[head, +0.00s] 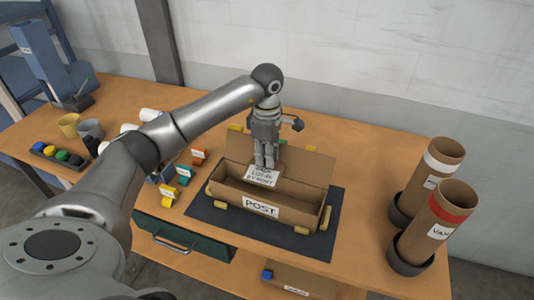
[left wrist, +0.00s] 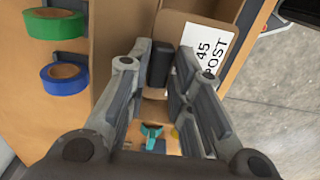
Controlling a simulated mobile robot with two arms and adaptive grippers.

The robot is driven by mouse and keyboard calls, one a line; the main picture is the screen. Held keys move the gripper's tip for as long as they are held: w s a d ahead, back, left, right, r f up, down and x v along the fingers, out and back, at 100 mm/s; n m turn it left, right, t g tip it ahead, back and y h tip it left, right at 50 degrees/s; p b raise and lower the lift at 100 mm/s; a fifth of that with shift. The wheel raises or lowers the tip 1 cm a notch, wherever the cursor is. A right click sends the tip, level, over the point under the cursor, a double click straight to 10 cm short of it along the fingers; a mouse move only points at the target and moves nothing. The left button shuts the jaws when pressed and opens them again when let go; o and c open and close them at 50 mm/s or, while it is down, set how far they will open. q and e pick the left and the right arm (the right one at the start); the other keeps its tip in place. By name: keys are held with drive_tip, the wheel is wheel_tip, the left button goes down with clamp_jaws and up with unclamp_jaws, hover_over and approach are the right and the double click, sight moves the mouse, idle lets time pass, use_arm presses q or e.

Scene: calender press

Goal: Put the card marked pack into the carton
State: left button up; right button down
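The open brown carton (head: 222,194), labelled POST on its front, stands on a dark mat in the head view. Its back flap is raised. The card (head: 264,174) has a white face with several lines of print, the last reading BY POST. It is over the carton's opening, in front of the back flap; its exact height is unclear. My left gripper (head: 265,163) points down and is shut on the card. In the left wrist view the fingers (left wrist: 160,62) close on a dark block beside the card's white face (left wrist: 206,55). My right gripper is not in view.
Two brown tubes (head: 436,225) in dark round bases stand at the right. Small coloured tagged blocks (head: 168,192) stand left of the mat (head: 300,243). Cups (head: 69,125) and a tray of coloured discs are farther left. Green (left wrist: 55,24) and blue (left wrist: 64,78) rolls show in the wrist view.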

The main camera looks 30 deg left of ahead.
use_arm(q)
drive_tip(key=o, duration=0.3)
drive_tip(key=shift+o, duration=0.2)
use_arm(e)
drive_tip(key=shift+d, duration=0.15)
use_arm(q)
drive_tip(key=shift+r, duration=0.25)
wheel_tip(320, 180, up, 11)
drive_tip(key=shift+r, duration=0.2)
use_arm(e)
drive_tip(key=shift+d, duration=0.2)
